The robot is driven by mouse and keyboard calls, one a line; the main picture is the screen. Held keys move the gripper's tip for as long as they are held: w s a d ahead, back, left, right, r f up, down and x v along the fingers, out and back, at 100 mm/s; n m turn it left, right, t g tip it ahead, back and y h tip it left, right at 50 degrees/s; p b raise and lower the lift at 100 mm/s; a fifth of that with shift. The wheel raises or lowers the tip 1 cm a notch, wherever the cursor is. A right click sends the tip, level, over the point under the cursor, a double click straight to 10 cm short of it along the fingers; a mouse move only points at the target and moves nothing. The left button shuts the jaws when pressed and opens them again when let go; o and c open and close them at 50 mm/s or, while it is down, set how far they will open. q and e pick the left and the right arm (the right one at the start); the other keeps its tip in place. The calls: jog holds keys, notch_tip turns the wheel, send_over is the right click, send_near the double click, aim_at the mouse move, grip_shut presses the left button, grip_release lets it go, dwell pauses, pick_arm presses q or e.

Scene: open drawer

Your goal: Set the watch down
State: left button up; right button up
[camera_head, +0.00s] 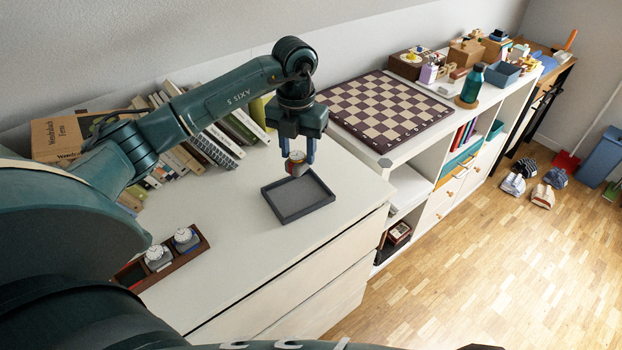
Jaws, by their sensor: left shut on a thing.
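My left gripper (297,151) points down above the white dresser top and is shut on a watch (296,168) with a light round face and a dark band. The watch is at the back edge of a dark grey shallow tray (300,199), held just over or beside that rim; I cannot tell whether it touches. The tray looks empty. A brown watch box (196,247) at the lower left holds two more watches, a front one (157,257) and one behind it (185,239). My right gripper is not in view.
Leaning books (222,140) and a cardboard box (70,137) line the wall behind the dresser. A chessboard (385,108) lies on the white shelf to the right. The dresser top (225,205) between watch box and tray is clear.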

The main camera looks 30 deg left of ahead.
aim_at(297, 155)
pick_arm(q)
notch_tip(297, 155, down, 3)
jog(key=shift+s+f, duration=0.1)
jog(key=shift+s, duration=0.05)
notch_tip(297, 155, down, 4)
jog(key=shift+f, duration=0.35)
jog(key=shift+f, duration=0.15)
jog(key=o, duration=1)
